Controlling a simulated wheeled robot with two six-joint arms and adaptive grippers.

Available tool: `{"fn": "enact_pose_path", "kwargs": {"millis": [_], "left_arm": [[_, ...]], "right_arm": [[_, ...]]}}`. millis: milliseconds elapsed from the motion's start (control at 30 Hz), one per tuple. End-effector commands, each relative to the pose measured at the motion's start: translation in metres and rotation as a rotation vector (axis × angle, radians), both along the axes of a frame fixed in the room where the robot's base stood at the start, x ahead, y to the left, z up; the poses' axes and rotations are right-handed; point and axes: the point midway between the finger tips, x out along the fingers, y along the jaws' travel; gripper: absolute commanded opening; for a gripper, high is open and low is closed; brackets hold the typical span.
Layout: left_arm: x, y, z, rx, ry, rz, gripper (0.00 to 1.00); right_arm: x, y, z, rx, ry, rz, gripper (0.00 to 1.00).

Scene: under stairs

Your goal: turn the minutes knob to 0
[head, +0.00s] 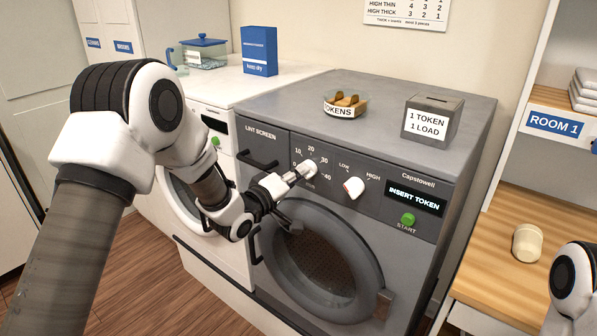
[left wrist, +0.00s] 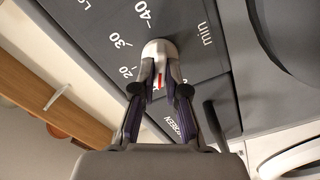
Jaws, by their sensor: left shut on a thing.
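The minutes knob (head: 309,170) is a light round knob on the dark front panel of the grey dryer. Its dial carries numbers from 0 at the left, over 20 at the top, to 40 at the right. My left gripper (head: 299,177) reaches it from the lower left and is shut on it. In the left wrist view the knob (left wrist: 158,49) sits between the two fingertips (left wrist: 159,83). A red mark on it shows between the fingers, at the side towards the gripper. There 20, 30 and 40 are readable; 0 and 10 are hidden. My right gripper is out of view.
A second white knob (head: 353,187) marked LOW and HIGH is just right. Further right are a token display (head: 414,198) and a green start button (head: 407,219). The round dryer door (head: 322,262) is below. A token bowl (head: 345,107) and token box (head: 432,119) stand on top.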

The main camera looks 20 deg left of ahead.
Motion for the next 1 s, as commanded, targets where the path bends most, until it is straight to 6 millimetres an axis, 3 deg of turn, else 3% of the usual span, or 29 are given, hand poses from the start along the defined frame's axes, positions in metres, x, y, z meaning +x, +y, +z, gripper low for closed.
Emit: {"fn": "enact_pose_path", "kwargs": {"millis": [600,1000], "left_arm": [[0.001,0.002,0.002,-0.516,0.18,0.003,0.0],[0.001,0.002,0.0,-0.67,0.237,0.002,0.0]], "right_arm": [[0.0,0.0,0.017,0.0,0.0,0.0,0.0],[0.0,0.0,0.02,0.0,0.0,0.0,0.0]]}}
